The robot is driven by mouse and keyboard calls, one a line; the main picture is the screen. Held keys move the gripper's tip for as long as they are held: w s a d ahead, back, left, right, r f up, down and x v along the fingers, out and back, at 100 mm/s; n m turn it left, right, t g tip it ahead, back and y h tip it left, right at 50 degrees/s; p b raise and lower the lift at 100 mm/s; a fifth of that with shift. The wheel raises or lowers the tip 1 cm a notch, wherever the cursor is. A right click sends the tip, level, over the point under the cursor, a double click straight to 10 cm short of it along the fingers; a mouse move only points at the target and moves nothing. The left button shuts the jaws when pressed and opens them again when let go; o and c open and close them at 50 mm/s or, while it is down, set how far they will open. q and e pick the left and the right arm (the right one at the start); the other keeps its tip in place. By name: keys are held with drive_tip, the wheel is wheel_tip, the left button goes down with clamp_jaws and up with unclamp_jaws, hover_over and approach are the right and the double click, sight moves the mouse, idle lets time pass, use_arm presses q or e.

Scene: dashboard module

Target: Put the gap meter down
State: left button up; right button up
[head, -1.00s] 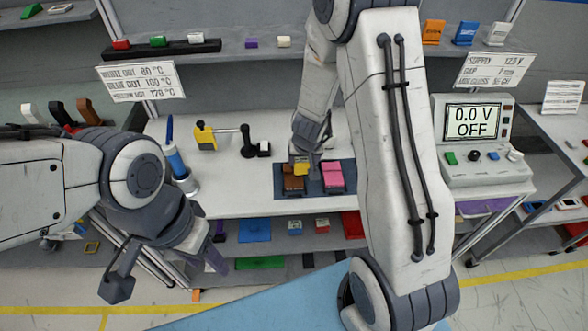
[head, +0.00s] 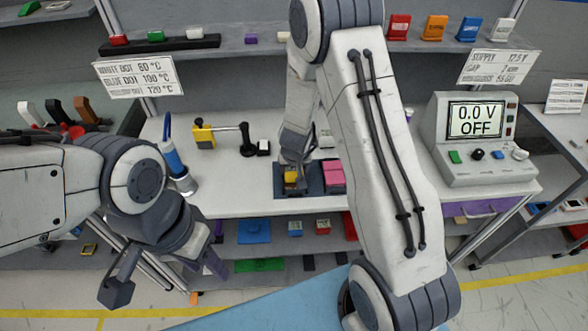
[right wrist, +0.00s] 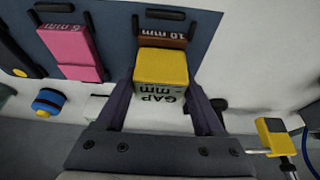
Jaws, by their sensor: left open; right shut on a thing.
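My right gripper (right wrist: 163,85) is shut on the gap meter (right wrist: 161,66), a yellow block with a white face marked "GAP -- mm". In the head view the gap meter (head: 291,175) is low over the dark blue mat (head: 313,190) on the bench. In the right wrist view it overlaps the brown 10 mm block (right wrist: 160,40); whether they touch I cannot tell. The pink 6 mm block (right wrist: 69,45) lies beside it on the mat. My left gripper (head: 211,260) is open and empty, low in front of the bench at the left.
A yellow tool with a black handle (head: 203,137) and a blue pen-like tool in a white stand (head: 174,160) are at the left of the bench. The power supply (head: 477,140) reads "0.0 V OFF" at the right. Bare white bench lies left of the mat.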

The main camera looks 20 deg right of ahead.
drive_tip(key=o, duration=1.5)
